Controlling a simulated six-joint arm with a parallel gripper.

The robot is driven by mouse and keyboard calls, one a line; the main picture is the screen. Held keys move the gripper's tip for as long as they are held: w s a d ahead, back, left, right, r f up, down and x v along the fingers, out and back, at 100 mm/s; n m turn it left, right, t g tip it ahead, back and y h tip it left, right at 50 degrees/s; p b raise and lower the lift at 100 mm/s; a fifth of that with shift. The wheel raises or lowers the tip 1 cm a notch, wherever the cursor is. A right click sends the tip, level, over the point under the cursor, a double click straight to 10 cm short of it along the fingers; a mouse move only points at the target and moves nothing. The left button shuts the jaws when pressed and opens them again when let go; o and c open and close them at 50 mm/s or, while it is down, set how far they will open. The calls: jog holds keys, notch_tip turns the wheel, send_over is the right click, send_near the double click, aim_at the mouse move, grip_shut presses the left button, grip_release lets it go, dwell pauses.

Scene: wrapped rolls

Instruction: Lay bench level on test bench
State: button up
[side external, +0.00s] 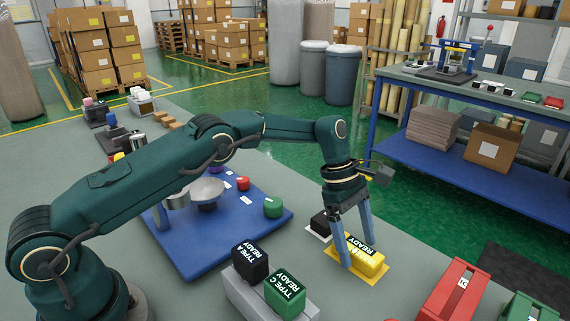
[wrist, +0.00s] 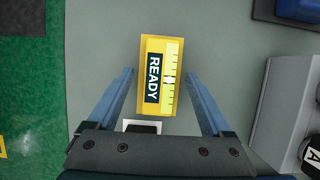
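The bench level appears to be a yellow block (wrist: 174,60) with a ruled scale along one side and a black READY label. It lies flat on a yellow-orange pad on the grey surface, and also shows in the side external view (side external: 369,265). My gripper (wrist: 160,74) is open, pointing down, with one blue finger on each side of the block and visible gaps in the wrist view. In the side external view my gripper (side external: 358,252) is low at the block, partly covering it. A workbench with a blue shelf (side external: 480,168) stands at the back right; I cannot tell if it is the test bench.
A black block (side external: 320,223) on a white pad sits just beside the level. A grey stand holds black TYPE A (side external: 249,262) and green TYPE C (side external: 286,290) blocks. A blue platform (side external: 190,248) carries a pan and small coloured items. A red case (side external: 453,292) lies right.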

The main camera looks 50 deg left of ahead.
jog(key=shift+v, duration=2.6)
jog(key=shift+r, duration=0.1)
jog(key=s+a+r+m+t+y, duration=0.1)
jog(key=s+r, duration=0.2)
jog(key=r, duration=0.3)
jog(key=s+a+r+m+t, duration=0.2)
jog(key=s+r, duration=0.1)
jog(key=r, duration=0.4)
jog(key=s+a+r+m+t+y, duration=0.1)
jog(key=s+r, duration=0.3)
jog(key=r, duration=0.2)
jog(key=s+a+f+m+y, duration=0.1)
jog(key=s+a+f+m, duration=0.1)
jog(key=s+f+m, duration=0.2)
jog(key=s+a+f+m+t+y, duration=0.1)
jog(key=s+a+f+m, duration=0.2)
jog(key=s+m, duration=0.7)
jog(key=shift+s+a+f+t+y, duration=0.25)
jog(key=shift+s+f, duration=0.35)
jog(key=shift+f, duration=0.7)
